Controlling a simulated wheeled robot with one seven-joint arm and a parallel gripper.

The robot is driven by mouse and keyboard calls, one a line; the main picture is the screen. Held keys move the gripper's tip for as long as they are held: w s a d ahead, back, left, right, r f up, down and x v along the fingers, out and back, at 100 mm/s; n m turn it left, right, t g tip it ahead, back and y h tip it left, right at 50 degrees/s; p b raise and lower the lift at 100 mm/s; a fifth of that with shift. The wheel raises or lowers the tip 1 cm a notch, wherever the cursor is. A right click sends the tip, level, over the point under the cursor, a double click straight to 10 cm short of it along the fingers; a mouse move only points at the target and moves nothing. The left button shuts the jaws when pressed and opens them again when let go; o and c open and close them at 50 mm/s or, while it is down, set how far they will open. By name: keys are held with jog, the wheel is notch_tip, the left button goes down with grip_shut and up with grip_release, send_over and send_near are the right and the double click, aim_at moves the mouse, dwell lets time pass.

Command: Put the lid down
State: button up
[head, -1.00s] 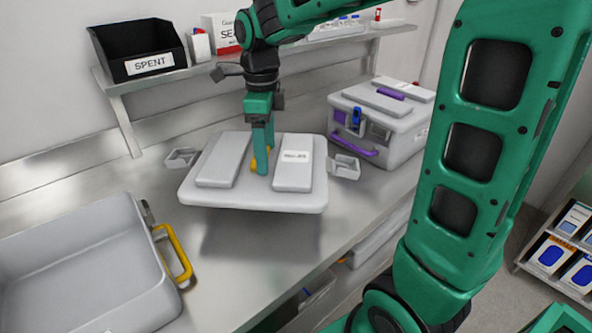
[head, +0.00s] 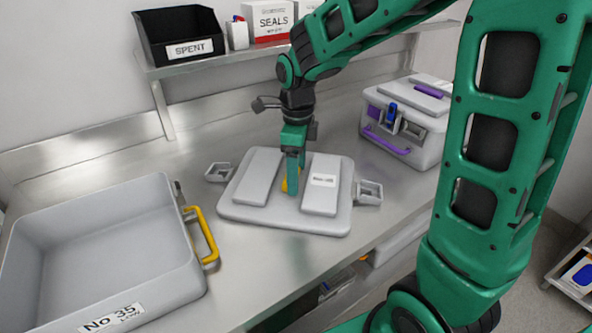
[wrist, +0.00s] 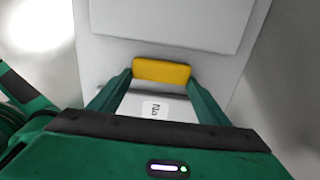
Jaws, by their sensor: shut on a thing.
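The grey lid (head: 262,215) has two raised panels and a yellow grip (wrist: 162,71) between them. It is level over the bench, to the right of the open grey box (head: 95,235). Its underside is hidden; it is at or very near the bench top, and I cannot tell if it touches. My gripper (head: 292,188) points straight down at the lid's middle, its fingers shut on the yellow grip. In the wrist view the fingers (wrist: 160,80) sit at both ends of the grip.
The open box, labelled No 35, has a yellow handle (head: 207,236). A closed box (head: 408,125) with purple handles stands at the back right. A shelf (head: 215,65) holds a black SPENT bin (head: 180,45) and a SEALS carton (head: 268,22). Bare bench lies before the lid.

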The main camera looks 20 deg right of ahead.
jog(key=o, duration=1.7)
notch_tip(320, 180, up, 12)
jog(key=s+d+f+n, duration=0.4)
jog(key=s+d+n, duration=0.4)
jog(key=s, duration=0.4)
jog(key=s+d+f+n, duration=0.4)
jog(key=s+d+n, duration=0.5)
jog(key=s, duration=0.3)
jog(key=shift+s+n, duration=0.4)
jog(key=shift+n, duration=0.3)
jog(key=shift+f, duration=0.1)
